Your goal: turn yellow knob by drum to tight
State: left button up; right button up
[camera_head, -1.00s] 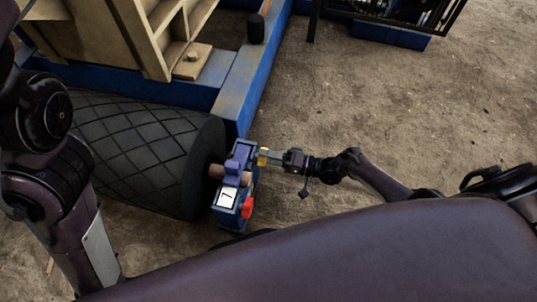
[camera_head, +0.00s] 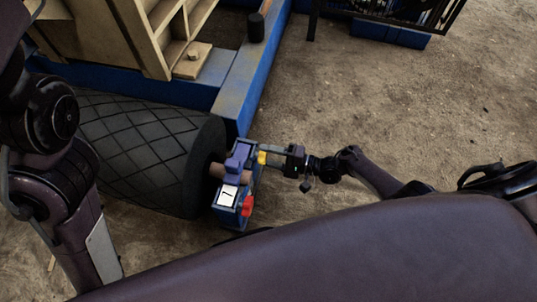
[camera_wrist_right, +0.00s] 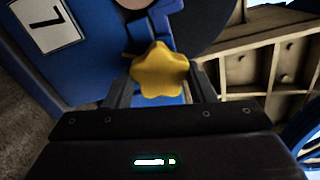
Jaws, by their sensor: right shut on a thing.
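The yellow knob (camera_head: 262,158) sits on the right side of the blue bearing block (camera_head: 232,203) at the end of the black drum (camera_head: 150,150). In the right wrist view the star-shaped yellow knob (camera_wrist_right: 160,71) lies between the two fingers of my right gripper (camera_wrist_right: 160,92). In the head view my right gripper (camera_head: 270,154) reaches the knob from the right and is shut on it. The fingertips are partly hidden behind the knob. My left arm shows at the left edge, but its gripper is out of view.
A red knob (camera_head: 247,206) is on the same block below, beside a white label (camera_head: 228,196) marked 7. A blue frame beam (camera_head: 245,85) runs above the drum. Sandy ground (camera_head: 400,110) at the right is open, with a dark cage (camera_head: 400,12) at the top.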

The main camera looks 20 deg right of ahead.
jog(key=o, duration=1)
jog(key=v, duration=0.8)
